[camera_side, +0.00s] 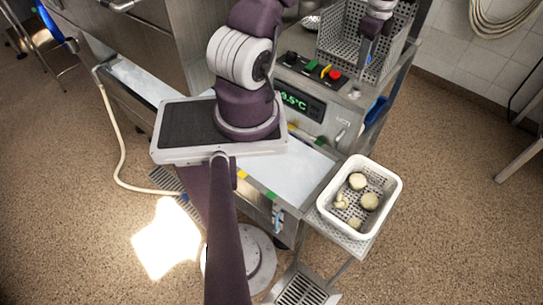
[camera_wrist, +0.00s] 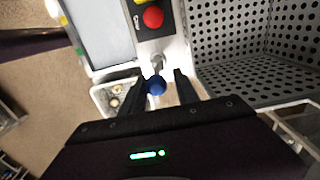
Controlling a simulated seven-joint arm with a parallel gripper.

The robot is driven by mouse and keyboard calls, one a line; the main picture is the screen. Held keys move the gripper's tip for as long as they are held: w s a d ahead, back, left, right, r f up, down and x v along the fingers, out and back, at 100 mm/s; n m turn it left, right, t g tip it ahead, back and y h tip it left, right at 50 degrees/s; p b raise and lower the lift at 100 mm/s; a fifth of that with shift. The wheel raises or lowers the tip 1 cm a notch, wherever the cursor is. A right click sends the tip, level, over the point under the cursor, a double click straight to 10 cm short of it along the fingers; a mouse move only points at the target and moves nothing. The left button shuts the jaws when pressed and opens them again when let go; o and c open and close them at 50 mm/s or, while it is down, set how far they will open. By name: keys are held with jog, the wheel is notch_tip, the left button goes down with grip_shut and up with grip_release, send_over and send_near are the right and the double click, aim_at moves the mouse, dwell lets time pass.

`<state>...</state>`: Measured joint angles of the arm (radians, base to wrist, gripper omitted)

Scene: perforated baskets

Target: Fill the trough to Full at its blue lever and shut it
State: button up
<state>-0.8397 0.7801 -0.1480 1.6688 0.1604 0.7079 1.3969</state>
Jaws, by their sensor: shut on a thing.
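The blue lever shows in the wrist view as a round blue knob (camera_wrist: 155,86) on a short metal stem, between the two dark fingers of my gripper (camera_wrist: 161,80). My gripper is shut on this knob. In the side view my gripper (camera_side: 366,58) points down at the upper right, in front of a perforated metal basket, and mostly hides the lever. The trough (camera_side: 262,172) is a long steel basin with a pale, flat surface, partly covered by my arm's base. Its pale surface also shows in the wrist view (camera_wrist: 105,32).
A control panel with a red button (camera_side: 335,75) and a green display (camera_side: 293,99) stands beside the lever. The perforated metal basket (camera_wrist: 230,38) is close on the right of my gripper. A white basket (camera_side: 325,205) with several round pale pieces sits at the trough's right end.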

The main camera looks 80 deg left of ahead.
jog(key=o, duration=0.5)
jog(key=shift+r, duration=3.55)
jog(key=s+d+r+n+t+y, duration=0.1)
jog(key=s+d+r+n, duration=0.1)
jog(key=d+r, duration=0.6)
jog(key=s+d+r+n+t+y, duration=0.1)
jog(key=s+d+r+n, duration=0.15)
jog(key=d+r, duration=0.55)
jog(key=s+d+n+t, duration=0.1)
jog(key=s+d, duration=0.3)
jog(key=s, duration=0.1)
jog(key=s+d+n+t+h, duration=0.1)
jog(key=s+d+n, duration=0.1)
jog(key=s+d, duration=0.3)
jog(key=s+d+n+t+h, duration=0.1)
jog(key=s+d, duration=0.4)
jog(key=shift+s+d+f+n+t, duration=0.1)
jog(key=shift+f+n+t, duration=0.2)
jog(key=shift+f, duration=0.1)
